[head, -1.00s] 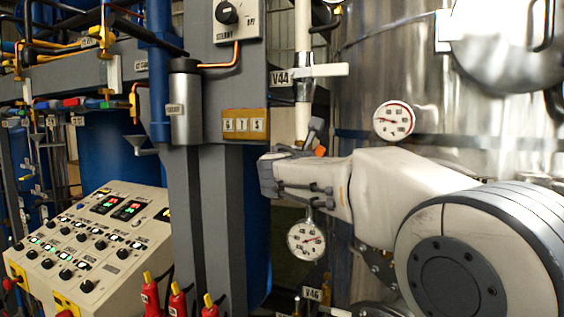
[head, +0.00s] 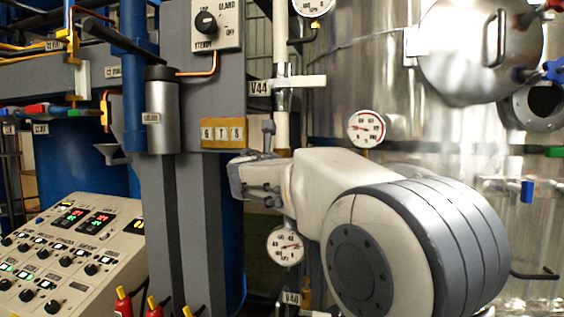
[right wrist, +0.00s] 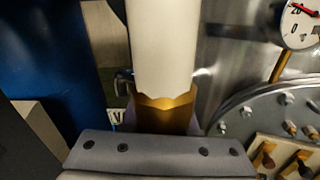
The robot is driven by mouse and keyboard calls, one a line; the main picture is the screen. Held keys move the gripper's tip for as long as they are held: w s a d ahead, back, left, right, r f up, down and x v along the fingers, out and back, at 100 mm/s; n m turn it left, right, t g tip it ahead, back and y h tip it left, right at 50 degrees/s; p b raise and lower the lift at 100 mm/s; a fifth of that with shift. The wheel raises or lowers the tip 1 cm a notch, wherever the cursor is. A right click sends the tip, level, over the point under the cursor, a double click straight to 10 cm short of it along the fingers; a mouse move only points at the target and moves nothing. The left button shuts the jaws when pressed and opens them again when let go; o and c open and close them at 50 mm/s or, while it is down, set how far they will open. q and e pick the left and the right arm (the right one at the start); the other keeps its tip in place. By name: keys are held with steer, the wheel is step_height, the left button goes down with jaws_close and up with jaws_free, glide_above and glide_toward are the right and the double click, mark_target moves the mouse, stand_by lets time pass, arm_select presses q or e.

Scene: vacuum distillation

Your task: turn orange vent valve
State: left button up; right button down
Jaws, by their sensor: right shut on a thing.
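My right gripper (head: 269,133) is at the white vertical pipe (head: 281,120), just below the V44 tag. One dark finger points up beside the pipe, and the gripper is shut. The orange handle of the vent valve is hidden behind my gripper and wrist in the head view. In the right wrist view, a gold-orange collar (right wrist: 165,117) sits at the lower end of the white pipe (right wrist: 163,45), just beyond my grey gripper body. The fingertips and their grip are hidden there. My left gripper is out of view.
A round gauge (head: 367,128) is mounted right of the pipe, and another gauge (head: 285,246) hangs below my wrist. A shiny steel tank (head: 350,75) stands behind. A grey column (head: 205,220) is close on the left, with a control panel (head: 70,255) beyond it.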

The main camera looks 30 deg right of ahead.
steer(key=shift+f, duration=0.15)
steer(key=c, duration=0.7)
jaws_free()
steer(key=shift+a, duration=0.1)
steer(key=b+v, duration=0.4)
steer(key=v, duration=0.6)
steer(key=shift+s+a, duration=0.1)
steer(key=shift+s, duration=0.05)
